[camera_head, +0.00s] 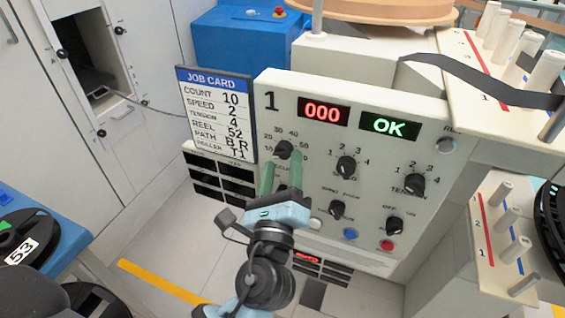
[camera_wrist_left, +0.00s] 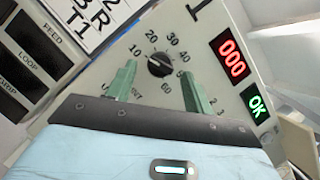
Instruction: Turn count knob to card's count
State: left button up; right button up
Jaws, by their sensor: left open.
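The count knob (camera_head: 284,149) is a black dial on the white panel, ringed by numbers up to 60. In the left wrist view the knob (camera_wrist_left: 158,65) sits between and just beyond my green fingertips. A pale mark on it seems to lean toward the 10 side; its exact setting is unclear. The job card (camera_head: 215,112) reads count 10. My left gripper (camera_head: 281,174) is open below the knob in the head view; its fingers (camera_wrist_left: 158,82) flank the knob with gaps and hold nothing. My right gripper is not in view.
The panel shows a red 000 display (camera_head: 323,112) and a green OK display (camera_head: 388,125). The speed knob (camera_head: 346,167) and tension knob (camera_head: 414,184) are to the right. A blue button (camera_head: 350,234) and red button (camera_head: 387,245) sit lower.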

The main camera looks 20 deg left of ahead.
pick_arm(q)
jog(key=b+v, duration=0.1)
jog(key=v, duration=0.5)
jog(key=shift+s+f, duration=0.1)
dwell(0.4)
